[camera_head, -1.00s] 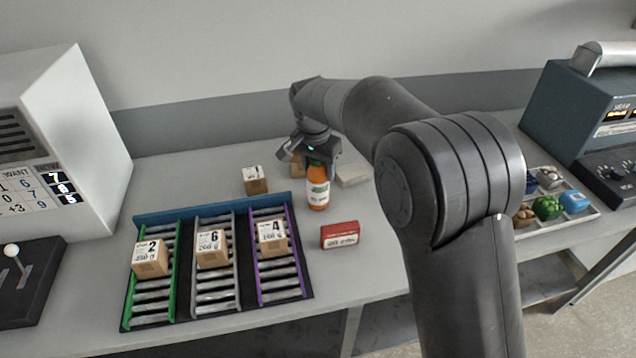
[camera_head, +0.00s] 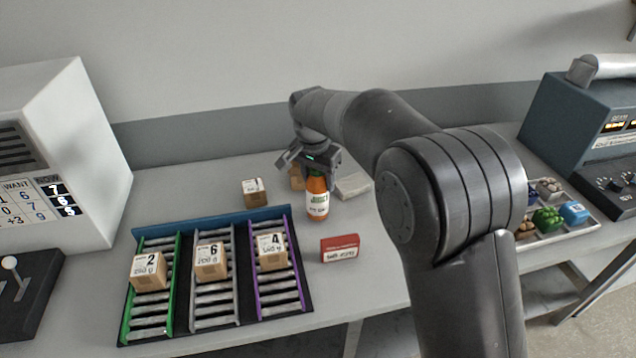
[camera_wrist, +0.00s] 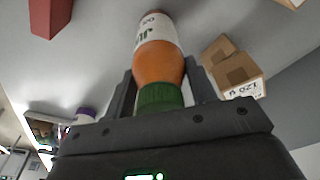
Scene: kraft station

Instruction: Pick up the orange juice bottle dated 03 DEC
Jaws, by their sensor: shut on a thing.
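An orange juice bottle (camera_head: 317,199) with a white label and orange contents hangs upright below my gripper (camera_head: 316,168) at the middle of the table. In the wrist view the bottle (camera_wrist: 160,62) points away from the camera, its green cap (camera_wrist: 160,97) close to the palm. My gripper (camera_wrist: 162,88) is shut on the bottle near its cap, with a finger on each side. The date on the label is too small to read. I cannot tell whether the bottle's base touches the table.
A red box (camera_head: 340,248) lies in front of the bottle. Small cartons stand beside and behind it, one at its left (camera_head: 253,192). A rack (camera_head: 213,222) with three roller lanes holds numbered boxes at front left. A tray (camera_head: 562,236) of small items is at right.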

